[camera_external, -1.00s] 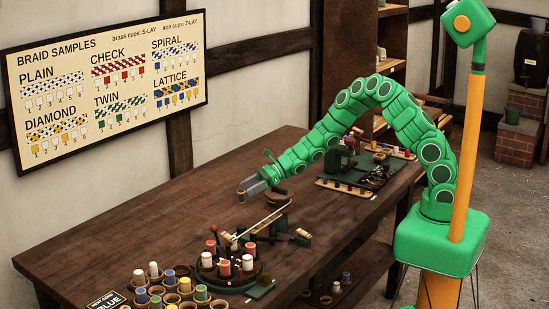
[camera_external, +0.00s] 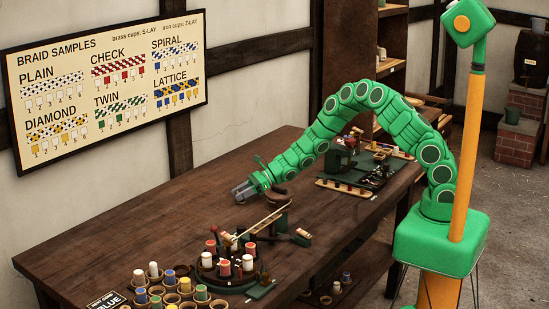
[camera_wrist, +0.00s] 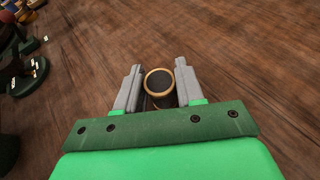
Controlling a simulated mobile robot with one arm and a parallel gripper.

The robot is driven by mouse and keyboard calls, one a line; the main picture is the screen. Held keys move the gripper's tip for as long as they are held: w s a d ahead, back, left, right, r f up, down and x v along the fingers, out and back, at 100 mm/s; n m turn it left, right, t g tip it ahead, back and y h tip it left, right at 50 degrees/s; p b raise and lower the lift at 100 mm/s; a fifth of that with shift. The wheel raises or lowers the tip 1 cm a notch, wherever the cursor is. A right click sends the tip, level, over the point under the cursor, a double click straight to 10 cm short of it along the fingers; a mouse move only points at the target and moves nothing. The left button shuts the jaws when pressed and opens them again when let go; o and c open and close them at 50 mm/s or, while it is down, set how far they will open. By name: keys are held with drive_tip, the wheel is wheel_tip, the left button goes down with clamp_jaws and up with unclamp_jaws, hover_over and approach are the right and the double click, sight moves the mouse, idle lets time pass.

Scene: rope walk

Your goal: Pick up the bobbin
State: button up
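The bobbin shows in the wrist view (camera_wrist: 159,82) as a round end with a pale wooden rim and a dark face, seen nearly from above. My gripper (camera_wrist: 159,75) has one grey finger on each side of it, with a narrow gap at either side, so it looks open around the bobbin. A bit of reddish-brown shows below the rim. The bobbin is mostly hidden behind the fingers there.
A dark round stand with several bobbins (camera_external: 225,265) and a group of cups (camera_external: 170,298) occupy the table's near end. A wooden arm on a stand (camera_external: 262,226) is close to my gripper. A rack of small pieces (camera_external: 346,188) lies right. The table (camera_external: 150,215) is clear to the left.

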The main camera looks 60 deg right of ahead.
drive_tip(key=shift+c, duration=1)
drive_tip(key=shift+r, duration=0.15)
drive_tip(key=shift+r, duration=0.3)
drive_tip(key=r, duration=0.2)
drive_tip(key=shift+s+d+r, duration=0.1)
drive_tip(key=shift+s+r, duration=0.1)
drive_tip(key=shift+r, duration=0.2)
drive_tip(key=s+d+r, duration=0.3)
drive_tip(key=s+r, duration=0.6)
drive_tip(key=s, duration=0.4)
drive_tip(key=shift+d+r, duration=0.15)
drive_tip(key=shift+d, duration=0.2)
